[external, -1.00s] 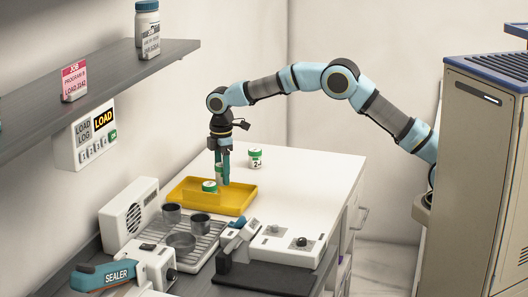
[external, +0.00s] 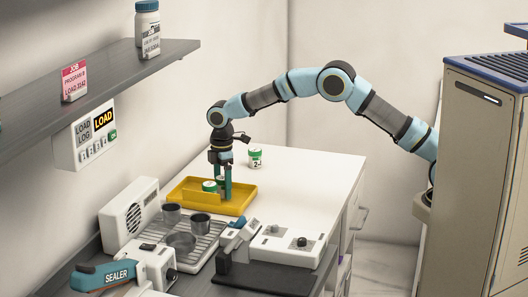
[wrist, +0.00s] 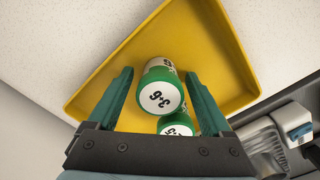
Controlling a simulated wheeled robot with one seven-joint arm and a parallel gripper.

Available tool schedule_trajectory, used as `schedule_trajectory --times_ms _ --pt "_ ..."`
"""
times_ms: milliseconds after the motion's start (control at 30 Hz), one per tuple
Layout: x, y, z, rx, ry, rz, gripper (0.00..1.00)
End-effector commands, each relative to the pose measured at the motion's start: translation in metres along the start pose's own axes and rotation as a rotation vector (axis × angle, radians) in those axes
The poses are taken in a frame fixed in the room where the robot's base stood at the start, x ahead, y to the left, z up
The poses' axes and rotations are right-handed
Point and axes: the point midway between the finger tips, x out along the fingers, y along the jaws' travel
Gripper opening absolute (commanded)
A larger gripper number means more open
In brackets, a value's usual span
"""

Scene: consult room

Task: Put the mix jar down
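My gripper (wrist: 158,75) is open, with a gap on both sides of this jar. In the external view my gripper (external: 224,192) points down into the tray (external: 238,208), and its fingers partly hide the jar (external: 221,178). A second green-lidded jar (external: 209,186) stands close beside it in the tray. In the wrist view this second jar (wrist: 176,127) is partly hidden by my gripper's body. Which one is the mix jar I cannot tell from the labels.
Another green-lidded jar (external: 255,157) stands on the white counter (external: 305,190) behind the tray. Metal cups (external: 200,224) on a rack, a white device (external: 285,246) and a sealer (external: 105,276) are in front. A shelf (external: 95,84) hangs at the left. The counter's right side is clear.

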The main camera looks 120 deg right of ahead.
Motion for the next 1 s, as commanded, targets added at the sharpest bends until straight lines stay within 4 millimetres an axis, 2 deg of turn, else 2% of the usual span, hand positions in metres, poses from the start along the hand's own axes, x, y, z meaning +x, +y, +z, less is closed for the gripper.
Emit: schedule_trajectory --times_ms 233,367,467,800,1000 --pt "-0.001 0.000 0.000 0.000 0.000 0.000 0.86" --pt "-0.008 0.000 0.000 0.000 0.001 0.001 0.86" --pt "-0.021 0.001 -0.001 0.000 0.003 0.002 0.86" --pt "-0.091 0.001 -0.001 0.000 0.003 0.002 0.86" --pt "-0.117 0.001 -0.001 0.000 0.002 0.001 0.86"
